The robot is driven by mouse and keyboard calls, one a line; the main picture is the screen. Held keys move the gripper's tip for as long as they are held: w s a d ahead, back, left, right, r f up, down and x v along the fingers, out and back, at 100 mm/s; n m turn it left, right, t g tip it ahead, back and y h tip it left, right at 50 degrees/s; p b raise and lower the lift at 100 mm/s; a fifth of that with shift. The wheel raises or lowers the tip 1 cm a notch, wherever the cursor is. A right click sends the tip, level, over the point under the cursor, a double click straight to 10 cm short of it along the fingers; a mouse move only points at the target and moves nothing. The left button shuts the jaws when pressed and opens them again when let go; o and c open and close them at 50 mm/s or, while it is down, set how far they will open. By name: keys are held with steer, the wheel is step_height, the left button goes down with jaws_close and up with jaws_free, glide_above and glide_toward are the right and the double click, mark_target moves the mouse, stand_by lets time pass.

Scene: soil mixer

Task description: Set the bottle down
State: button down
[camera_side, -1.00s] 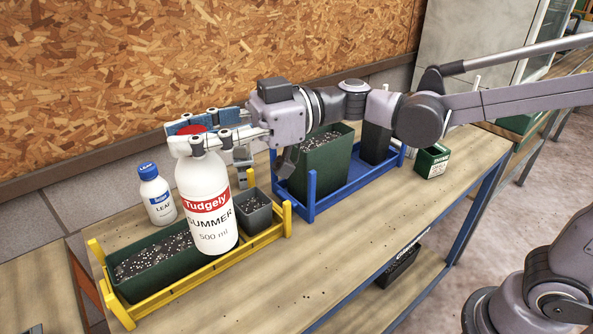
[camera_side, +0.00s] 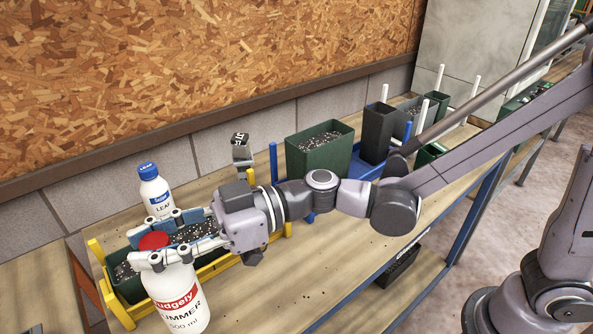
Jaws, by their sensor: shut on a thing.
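A white bottle with a red cap and a red "Tudgely SUMMER 500 ml" label (camera_side: 178,297) is upright at the lower left, in front of the yellow-railed tray (camera_side: 128,315). My gripper (camera_side: 149,248) reaches in from the right and is shut on its top, just around the cap. The bottle's base is close to the picture's bottom edge; I cannot tell whether it touches the table. A smaller white bottle with a blue cap marked "LEAF" (camera_side: 157,197) stands behind the tray, partly hidden by my gripper.
A green soil-filled trough (camera_side: 127,283) sits in the yellow tray. A green soil pot (camera_side: 320,155) and a dark tall pot (camera_side: 378,132) stand by the blue tray behind my arm. A grey item with a dark top (camera_side: 241,150) stands at the back.

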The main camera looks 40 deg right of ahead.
mark_target(152, 286)
steer(key=shift+s+a+f, duration=0.25)
steer(key=shift+a+f, duration=0.1)
steer(key=shift+a, duration=0.25)
steer(key=shift+s+a+f, duration=0.2)
steer(key=shift+a+f, duration=0.15)
steer(key=shift+a, duration=0.2)
steer(key=shift+f, duration=2.05)
steer(key=c, duration=0.9)
jaws_free()
steer(key=shift+f, duration=0.15)
steer(key=shift+c, duration=0.2)
